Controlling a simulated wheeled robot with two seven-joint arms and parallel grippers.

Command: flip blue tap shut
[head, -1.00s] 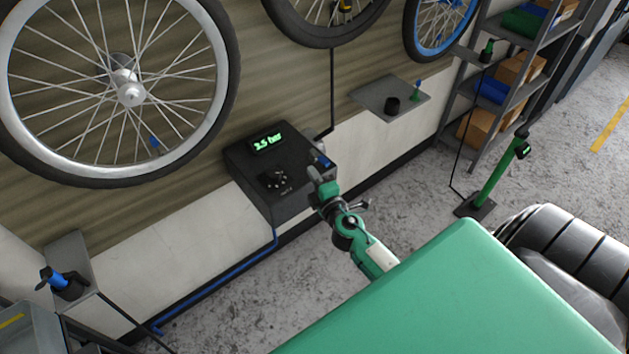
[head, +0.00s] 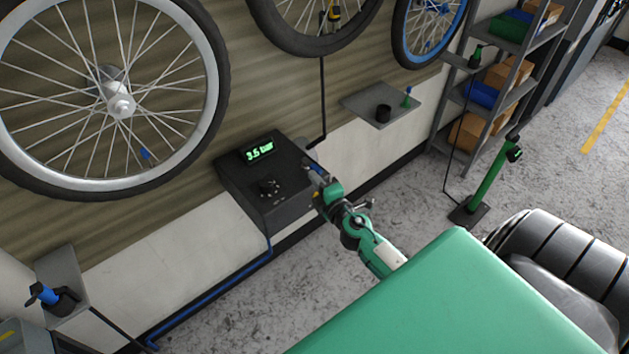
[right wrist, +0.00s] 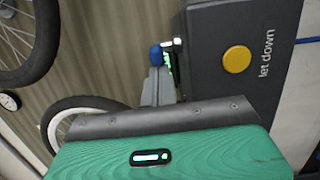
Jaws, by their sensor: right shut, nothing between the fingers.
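The black inflator box (head: 272,185) is mounted on the wall and its green display reads 3.5 bar. The blue tap (head: 317,168) is at the right side of the box, partly hidden by my right gripper (head: 314,176). In the right wrist view the tap's rounded blue end (right wrist: 156,54) shows just beyond the grey fingers (right wrist: 157,88). My right gripper is shut with nothing between its fingers, at or very close to the tap; I cannot tell whether they touch. My left gripper is not in view.
A yellow "let down" button (right wrist: 237,59) is on the box's side. Wheels hang above, including a large one (head: 215,75) at left. A small shelf (head: 380,104) with a black cup is right of the box. My green body fills the lower right.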

